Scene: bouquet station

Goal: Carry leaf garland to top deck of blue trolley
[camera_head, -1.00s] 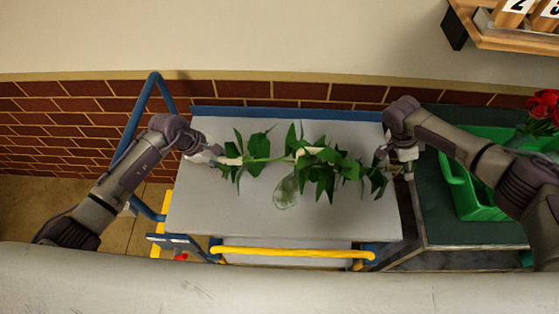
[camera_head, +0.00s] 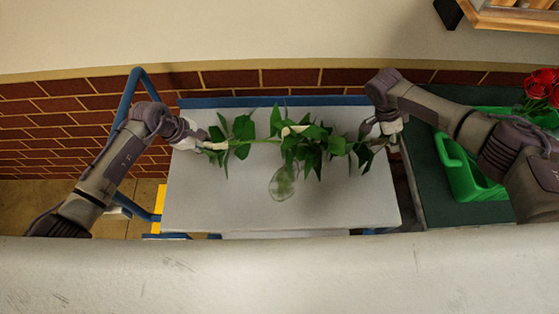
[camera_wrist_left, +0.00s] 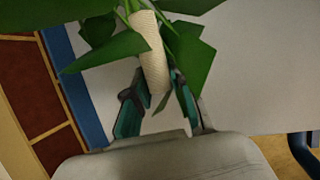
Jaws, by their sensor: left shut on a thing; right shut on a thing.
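The leaf garland (camera_head: 298,145) is a green leafy strand with pale wrapped parts. It is stretched between my two grippers, over the grey top deck (camera_head: 340,205) of the blue trolley. My left gripper (camera_head: 205,143) is shut on its left end; the left wrist view shows the teal fingers (camera_wrist_left: 158,100) around the pale wrapped end (camera_wrist_left: 150,50). My right gripper (camera_head: 378,140) is shut on the right end, partly hidden by leaves. A clear, rounded item (camera_head: 283,183) shows below the garland's middle. I cannot tell whether the garland touches the deck.
A green crate (camera_head: 475,180) with red roses (camera_head: 541,85) stands on the dark green table at right. The trolley's blue handle (camera_head: 128,100) rises at left. A brick wall (camera_head: 60,110) runs behind. A wooden rack (camera_head: 510,17) hangs at upper right.

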